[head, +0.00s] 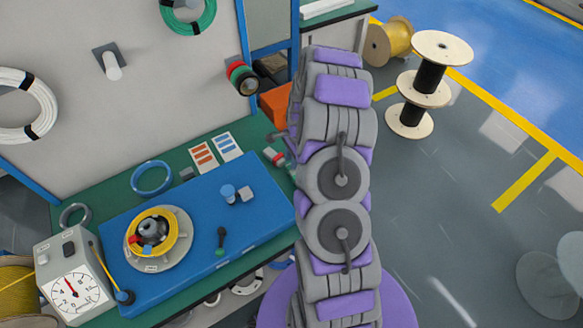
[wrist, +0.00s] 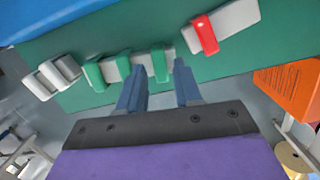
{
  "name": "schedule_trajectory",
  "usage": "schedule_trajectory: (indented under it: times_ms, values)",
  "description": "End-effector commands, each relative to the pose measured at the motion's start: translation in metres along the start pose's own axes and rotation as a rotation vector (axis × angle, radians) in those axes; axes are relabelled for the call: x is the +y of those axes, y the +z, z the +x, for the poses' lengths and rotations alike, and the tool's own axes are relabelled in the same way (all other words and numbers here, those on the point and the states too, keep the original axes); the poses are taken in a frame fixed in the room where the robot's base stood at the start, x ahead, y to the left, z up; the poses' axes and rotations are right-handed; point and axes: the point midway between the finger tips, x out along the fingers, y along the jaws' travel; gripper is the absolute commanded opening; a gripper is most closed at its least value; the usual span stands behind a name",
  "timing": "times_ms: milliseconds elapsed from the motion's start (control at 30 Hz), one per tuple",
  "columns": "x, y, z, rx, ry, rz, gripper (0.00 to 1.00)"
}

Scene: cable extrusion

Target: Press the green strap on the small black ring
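In the wrist view, my gripper (wrist: 160,68) is open, its two blue-grey fingers pointing toward the edge of the green bench. A green strap (wrist: 159,63) on a pale holder shows between the fingertips; I cannot tell whether they touch it. A second green strap (wrist: 93,75) sits to its left, and a red strap (wrist: 205,34) sits on a pale block to the right. A small dark ring (head: 75,214) lies at the bench's left end.
A blue board (head: 180,285) on the green bench carries a yellow-wound spool (head: 150,232) and small knobs. A dial box (head: 72,285) stands at left. An orange bin (wrist: 290,88) is right of the gripper. Wooden reels (head: 432,85) stand on the floor at right.

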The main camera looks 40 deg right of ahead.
Motion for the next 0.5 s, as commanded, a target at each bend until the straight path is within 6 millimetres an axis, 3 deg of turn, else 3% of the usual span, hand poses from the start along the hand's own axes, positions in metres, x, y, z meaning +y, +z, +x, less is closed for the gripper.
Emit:
schedule_trajectory:
  times_ms: [500]
  values:
    - [0.0, -0.002, 0.012, 0.0, 0.001, 0.0, 0.34]
